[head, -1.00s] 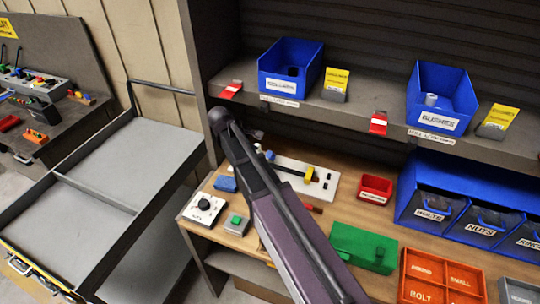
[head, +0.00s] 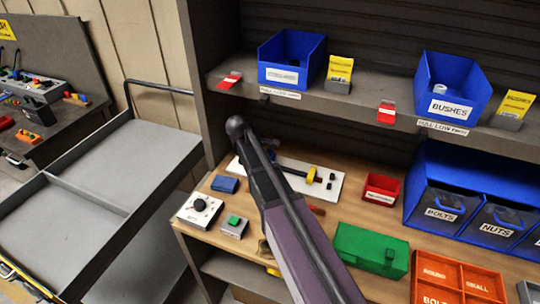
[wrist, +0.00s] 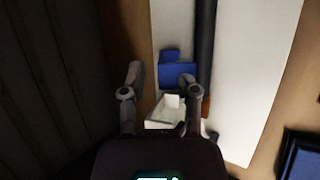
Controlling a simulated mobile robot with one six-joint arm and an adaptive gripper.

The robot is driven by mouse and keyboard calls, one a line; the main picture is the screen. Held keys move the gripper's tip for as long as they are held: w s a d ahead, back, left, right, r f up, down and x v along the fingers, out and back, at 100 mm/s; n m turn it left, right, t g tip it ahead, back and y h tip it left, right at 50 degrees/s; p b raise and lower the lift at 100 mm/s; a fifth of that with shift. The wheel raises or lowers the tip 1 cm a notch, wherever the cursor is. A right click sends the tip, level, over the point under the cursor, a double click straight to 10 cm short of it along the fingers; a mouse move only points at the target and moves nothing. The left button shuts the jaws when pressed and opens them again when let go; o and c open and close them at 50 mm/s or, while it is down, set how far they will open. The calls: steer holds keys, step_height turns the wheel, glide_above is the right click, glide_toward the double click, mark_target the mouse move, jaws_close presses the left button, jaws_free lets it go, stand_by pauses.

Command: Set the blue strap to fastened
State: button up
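In the wrist view, a blue piece (wrist: 177,74), which looks like the strap, lies on a white board (wrist: 250,70) beside a long black bar (wrist: 205,45). A small white block (wrist: 165,112) sits just below it in the picture. My gripper (wrist: 160,80) is open, with one finger left of the blue piece and the other overlapping its lower right. I cannot tell whether it touches. Whether the strap is fastened is not clear. In the head view, the white board (head: 327,185) lies on the bench, partly behind my arm, and my fingers are hidden.
The wooden bench (head: 340,213) also holds a blue block (head: 225,184), a dial box (head: 200,209), a green-button box (head: 234,227), a red bin (head: 381,188) and a green case (head: 370,251). A shelf (head: 350,108) with blue bins overhangs it. A grey trolley (head: 85,205) stands left.

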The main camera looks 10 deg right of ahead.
steer(key=shift+w+d+f, duration=0.1)
steer(key=shift+d+f, duration=0.2)
steer(key=shift+f, duration=0.05)
jaws_close()
